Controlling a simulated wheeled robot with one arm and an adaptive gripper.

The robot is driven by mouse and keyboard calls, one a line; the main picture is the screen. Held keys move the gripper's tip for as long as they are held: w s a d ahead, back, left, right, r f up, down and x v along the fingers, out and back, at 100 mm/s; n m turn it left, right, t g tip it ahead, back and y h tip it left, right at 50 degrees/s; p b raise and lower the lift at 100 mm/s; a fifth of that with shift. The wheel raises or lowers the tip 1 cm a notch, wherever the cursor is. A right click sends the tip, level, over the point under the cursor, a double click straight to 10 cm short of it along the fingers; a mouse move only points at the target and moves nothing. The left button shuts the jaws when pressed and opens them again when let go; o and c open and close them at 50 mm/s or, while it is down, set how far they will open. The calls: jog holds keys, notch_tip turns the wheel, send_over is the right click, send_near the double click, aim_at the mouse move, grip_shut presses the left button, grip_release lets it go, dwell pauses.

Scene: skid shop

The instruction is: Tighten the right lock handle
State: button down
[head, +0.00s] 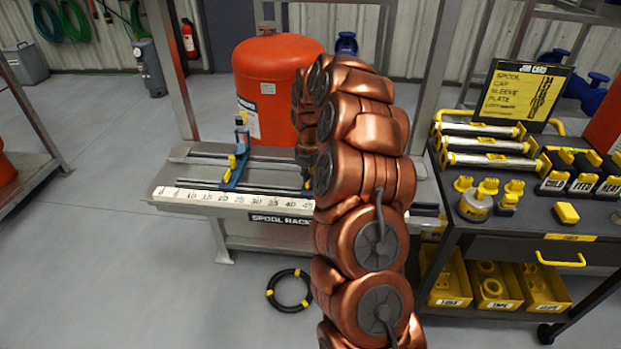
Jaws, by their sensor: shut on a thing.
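The spool rack (283,219) is a grey bench with rails and a numbered scale along its front edge. A blue clamp with a yellow handle (232,161) stands on its rails, left of my arm. No right lock handle can be made out; that part of the rack is largely behind my copper arm. My gripper (306,178) shows only as a dark sliver at the arm's left edge, low over the rails. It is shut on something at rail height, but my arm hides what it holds.
A large orange tank (272,85) stands behind the rack. A black ring (289,290) lies on the floor. Free floor is at left.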

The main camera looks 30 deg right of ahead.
jog(key=n, duration=0.2)
jog(key=shift+n+p, duration=0.4)
jog(key=shift+r+n, duration=0.1)
jog(key=shift+n, duration=0.3)
jog(key=c, duration=1.3)
grip_release()
jog(key=shift+o, duration=0.2)
jog(key=shift+r+p, duration=1.1)
jog(key=shift+r, duration=2.3)
